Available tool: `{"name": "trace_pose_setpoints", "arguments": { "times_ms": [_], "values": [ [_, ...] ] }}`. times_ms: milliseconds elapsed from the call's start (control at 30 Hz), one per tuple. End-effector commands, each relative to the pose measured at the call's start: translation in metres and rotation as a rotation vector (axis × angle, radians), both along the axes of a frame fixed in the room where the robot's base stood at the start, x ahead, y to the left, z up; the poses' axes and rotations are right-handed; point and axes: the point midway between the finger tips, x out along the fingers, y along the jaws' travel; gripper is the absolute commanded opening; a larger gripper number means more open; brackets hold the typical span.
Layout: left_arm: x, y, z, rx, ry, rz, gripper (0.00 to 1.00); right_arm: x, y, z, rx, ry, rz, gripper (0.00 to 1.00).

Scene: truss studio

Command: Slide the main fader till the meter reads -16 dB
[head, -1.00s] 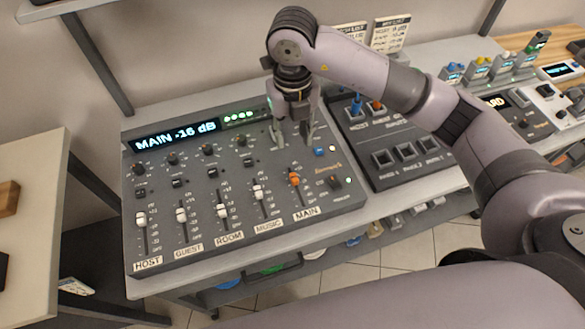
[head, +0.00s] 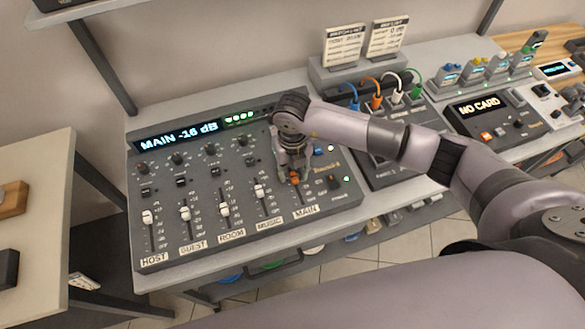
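The mixer (head: 204,239) lies on the bench with a row of white-capped channel faders and an orange MAIN fader (head: 294,177) at the right end. Its display (head: 179,136) reads "MAIN -16 dB". My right gripper (head: 294,180) is down at the MAIN fader, with its fingers apart on either side of the orange cap. Whether a finger touches the cap cannot be told. The gripper hides the upper part of the MAIN slot. My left gripper is not in view.
A patch panel (head: 391,173) with coloured cables stands right of the mixer, partly behind my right arm. A card device (head: 490,117) showing "NO CARD" is further right. Two note cards (head: 344,46) stand at the back. A side table (head: 40,200) is at left.

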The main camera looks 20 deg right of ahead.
Motion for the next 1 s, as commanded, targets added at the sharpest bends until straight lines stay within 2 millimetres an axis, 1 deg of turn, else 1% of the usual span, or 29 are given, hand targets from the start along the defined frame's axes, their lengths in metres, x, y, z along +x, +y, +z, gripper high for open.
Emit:
{"name": "trace_pose_setpoints", "arguments": {
  "times_ms": [133, 633, 1000],
  "values": [
    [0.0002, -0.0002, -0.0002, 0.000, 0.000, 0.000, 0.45, -0.0001, 0.0001, 0.0000, 0.000, 0.000, 0.000, 0.34],
    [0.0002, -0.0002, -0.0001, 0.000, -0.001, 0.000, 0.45, 0.0000, 0.0000, 0.0004, 0.000, 0.000, 0.000, 0.01],
    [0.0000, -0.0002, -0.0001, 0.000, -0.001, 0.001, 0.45, 0.0001, 0.0000, 0.0006, 0.000, 0.000, -0.001, 0.00]
  ]
}}
